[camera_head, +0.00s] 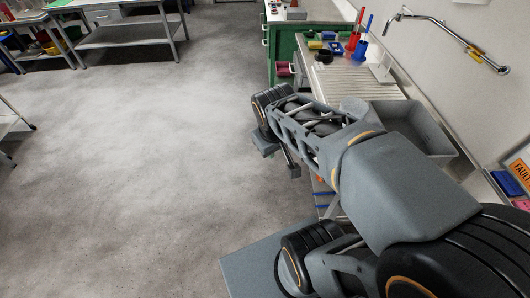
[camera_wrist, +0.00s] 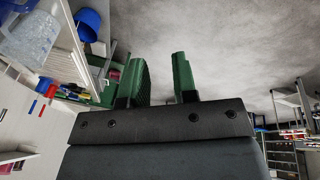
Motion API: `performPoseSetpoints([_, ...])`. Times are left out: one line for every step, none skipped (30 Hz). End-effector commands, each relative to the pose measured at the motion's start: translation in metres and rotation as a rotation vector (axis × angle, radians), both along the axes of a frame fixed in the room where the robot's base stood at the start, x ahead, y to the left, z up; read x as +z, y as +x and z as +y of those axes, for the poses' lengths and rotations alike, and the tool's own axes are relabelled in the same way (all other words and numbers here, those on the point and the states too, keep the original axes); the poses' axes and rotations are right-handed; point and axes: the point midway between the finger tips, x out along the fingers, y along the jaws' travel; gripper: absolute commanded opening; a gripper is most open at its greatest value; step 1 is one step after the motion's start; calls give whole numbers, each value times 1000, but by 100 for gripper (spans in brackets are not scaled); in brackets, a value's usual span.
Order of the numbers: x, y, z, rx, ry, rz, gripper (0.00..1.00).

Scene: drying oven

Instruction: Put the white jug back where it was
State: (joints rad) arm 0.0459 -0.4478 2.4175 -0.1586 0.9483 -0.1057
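I cannot pick out the white jug for sure in either view. A pale, translucent vessel (camera_wrist: 32,38) shows at the top left of the wrist view, cut by the frame edge; I cannot tell if it is the jug. My gripper (camera_wrist: 162,72) shows two green fingers standing apart, with only grey floor between them. It is open and empty. In the head view my arm reaches out over the floor beside the counter, and its own links hide part of the counter front.
A ribbed draining board (camera_head: 355,83) and a grey sink basin (camera_head: 425,125) lie along the right wall. Red and blue cups (camera_head: 358,50) stand at the board's far end. A wall tap (camera_head: 450,35) hangs above. The floor (camera_head: 150,150) at left is clear; benches (camera_head: 120,35) stand far off.

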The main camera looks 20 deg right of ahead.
Motion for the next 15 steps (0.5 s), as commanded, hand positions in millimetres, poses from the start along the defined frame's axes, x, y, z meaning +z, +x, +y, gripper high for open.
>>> performPoseSetpoints([4,-6,10,-25,46,-45,26])
performPoseSetpoints([5,-8,15,-41,72,-63,26])
performPoseSetpoints([6,-11,20,-59,102,-85,26])
performPoseSetpoints([7,-13,24,-69,120,-96,26])
performPoseSetpoints([8,-14,28,-78,136,-107,26])
performPoseSetpoints([9,-16,32,-88,152,-119,26])
performPoseSetpoints([9,-16,34,-93,163,-125,26])
performPoseSetpoints([9,-17,35,-96,169,-128,26])
performPoseSetpoints([9,-18,36,-100,176,-132,26])
performPoseSetpoints([10,-18,36,-102,177,-133,26])
performPoseSetpoints([10,-18,37,-103,180,-134,26])
performPoseSetpoints([10,-18,37,-103,180,-134,26])
performPoseSetpoints([10,-18,36,-103,180,-134,26])
performPoseSetpoints([10,-18,36,-103,178,-134,26])
performPoseSetpoints([10,-18,36,-103,178,-133,26])
